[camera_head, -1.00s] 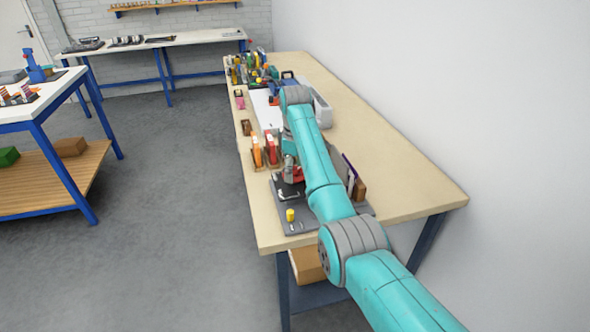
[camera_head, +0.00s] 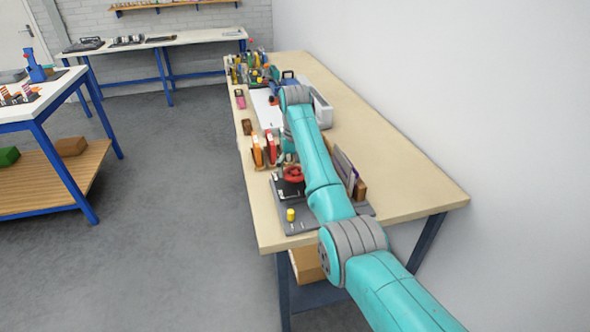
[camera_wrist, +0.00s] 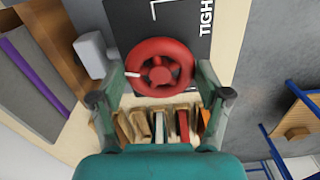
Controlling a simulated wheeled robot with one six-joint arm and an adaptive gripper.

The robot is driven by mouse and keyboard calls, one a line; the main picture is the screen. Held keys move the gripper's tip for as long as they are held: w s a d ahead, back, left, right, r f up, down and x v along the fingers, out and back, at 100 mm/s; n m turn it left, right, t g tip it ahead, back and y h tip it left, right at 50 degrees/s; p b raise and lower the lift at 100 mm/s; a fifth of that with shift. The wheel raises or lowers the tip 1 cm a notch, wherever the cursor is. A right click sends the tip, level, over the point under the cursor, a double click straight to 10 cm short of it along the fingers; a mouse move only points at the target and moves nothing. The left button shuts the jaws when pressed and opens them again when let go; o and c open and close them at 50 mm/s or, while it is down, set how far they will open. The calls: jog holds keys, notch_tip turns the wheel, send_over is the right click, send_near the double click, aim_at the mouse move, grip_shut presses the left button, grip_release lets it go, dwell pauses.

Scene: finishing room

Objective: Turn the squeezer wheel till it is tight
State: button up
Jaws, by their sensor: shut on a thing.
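The red squeezer wheel (camera_wrist: 160,52) is in the upper middle of the wrist view, a ring with spokes and a hub. A short white mark shows at its left edge. My gripper (camera_wrist: 163,80) has one finger on each side of the wheel and is shut on it. In the head view the wheel (camera_head: 292,174) sits above the dark base plate (camera_head: 300,224), with my arm reaching over from the right. The plate also shows in the wrist view (camera_wrist: 185,22), with white lettering "TIGH", cut off by the frame, and a white corner line.
Orange and red upright items (camera_head: 270,147) stand close behind the wheel. A yellow knob (camera_head: 290,215) is on the plate's near part. Thin upright boards (camera_head: 347,172) stand right of my arm. The workbench (camera_head: 400,190) is bare towards the wall.

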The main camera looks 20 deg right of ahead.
jog(key=m, duration=1.1)
jog(key=shift+a, duration=0.1)
jog(key=shift+w+m, duration=0.1)
jog(key=shift+m, duration=2)
jog(key=o, duration=1.1)
jog(key=shift+o, duration=0.2)
